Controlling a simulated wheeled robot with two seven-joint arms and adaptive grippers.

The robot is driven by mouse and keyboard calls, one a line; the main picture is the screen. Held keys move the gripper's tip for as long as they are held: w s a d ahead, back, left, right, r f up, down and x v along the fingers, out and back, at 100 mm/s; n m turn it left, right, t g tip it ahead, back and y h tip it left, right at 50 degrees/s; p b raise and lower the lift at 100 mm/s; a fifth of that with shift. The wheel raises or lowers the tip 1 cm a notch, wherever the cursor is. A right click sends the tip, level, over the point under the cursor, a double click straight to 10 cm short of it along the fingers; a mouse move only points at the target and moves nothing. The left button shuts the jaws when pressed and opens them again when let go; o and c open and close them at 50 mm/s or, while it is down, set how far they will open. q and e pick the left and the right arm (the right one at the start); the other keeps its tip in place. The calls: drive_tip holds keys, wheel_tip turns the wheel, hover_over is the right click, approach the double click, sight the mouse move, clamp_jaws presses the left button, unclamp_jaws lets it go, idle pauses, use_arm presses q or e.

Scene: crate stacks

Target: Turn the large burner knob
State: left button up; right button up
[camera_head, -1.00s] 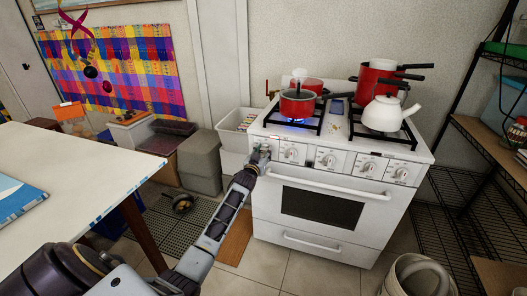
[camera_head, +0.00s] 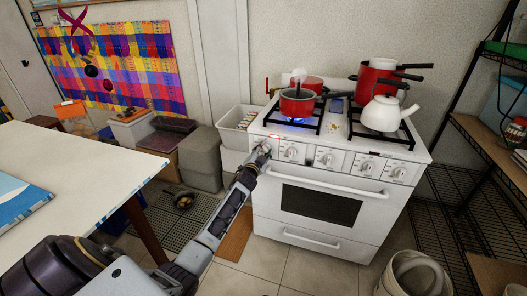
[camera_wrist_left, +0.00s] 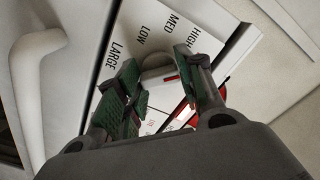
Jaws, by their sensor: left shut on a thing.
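The large burner knob (camera_wrist_left: 158,74) is pale with a red mark, on the stove panel beside the printed words LARGE, LOW, MED and HIGH. My left gripper (camera_head: 263,149) reaches the left end of the stove's front panel. In the left wrist view its green-padded fingers (camera_wrist_left: 157,66) stand on both sides of the knob, shut on it. The gripper hides this knob in the head view. The stove (camera_head: 325,205) is white, and a blue flame (camera_head: 296,122) burns under the front left pot. My right gripper is not in view.
A red pot (camera_head: 297,103) stands on the front left burner and a white kettle (camera_head: 383,113) on the right. The oven handle (camera_head: 330,182) juts out below the panel. A white table (camera_head: 75,165) is at the left, a wire shelf (camera_head: 455,205) at the right.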

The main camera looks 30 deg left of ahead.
use_arm(q)
drive_tip(key=m, duration=0.4)
drive_tip(key=shift+m, duration=0.3)
drive_tip(key=m, duration=0.3)
drive_tip(key=shift+m, duration=0.7)
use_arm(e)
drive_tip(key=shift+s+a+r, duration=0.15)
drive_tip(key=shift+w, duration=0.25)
use_arm(q)
drive_tip(key=o, duration=1)
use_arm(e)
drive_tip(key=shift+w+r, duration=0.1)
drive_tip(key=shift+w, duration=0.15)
use_arm(q)
drive_tip(key=shift+v, duration=6)
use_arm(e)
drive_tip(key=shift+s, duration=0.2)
